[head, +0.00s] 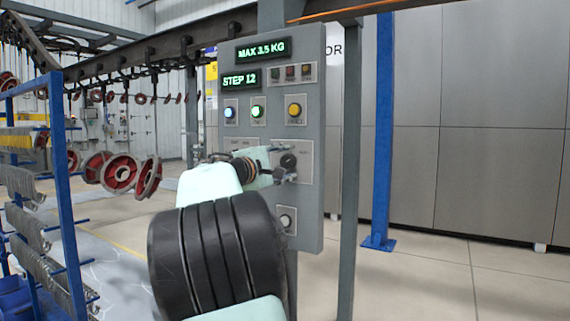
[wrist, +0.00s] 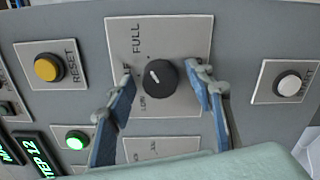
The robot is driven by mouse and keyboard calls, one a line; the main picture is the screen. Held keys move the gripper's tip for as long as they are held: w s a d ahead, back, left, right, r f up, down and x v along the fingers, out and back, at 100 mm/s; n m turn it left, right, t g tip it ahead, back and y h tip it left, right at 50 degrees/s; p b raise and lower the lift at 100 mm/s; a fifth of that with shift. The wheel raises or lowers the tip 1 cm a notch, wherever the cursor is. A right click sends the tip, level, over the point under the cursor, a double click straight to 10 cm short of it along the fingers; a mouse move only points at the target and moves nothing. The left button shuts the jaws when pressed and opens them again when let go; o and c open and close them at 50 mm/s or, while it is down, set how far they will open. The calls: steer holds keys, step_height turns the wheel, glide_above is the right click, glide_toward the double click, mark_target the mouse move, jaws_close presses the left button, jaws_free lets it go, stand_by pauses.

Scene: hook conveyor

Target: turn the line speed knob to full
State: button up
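The line speed knob (wrist: 160,78) is a round black dial with a short white mark, on a light plate (wrist: 190,35) lettered FULL and LOW. In the wrist view the white mark points up and left; FULL is above the knob and LOW is at its lower left. The knob also shows in the head view (head: 288,160), on the grey control panel (head: 312,220). My gripper (wrist: 164,80) is open, with one blue-padded finger on each side of the knob. A gap shows between the fingers and the knob. In the head view my arm partly hides the plate.
A yellow RESET button (wrist: 47,68), a lit green button (wrist: 76,139) and a white button (wrist: 289,86) surround the knob. Red wheels (head: 120,173) hang from the conveyor at left, beside a blue rack (head: 65,200). A blue post (head: 381,130) stands right of the panel.

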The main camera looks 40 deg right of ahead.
steer(key=v, duration=1.2)
stand_by(0.3)
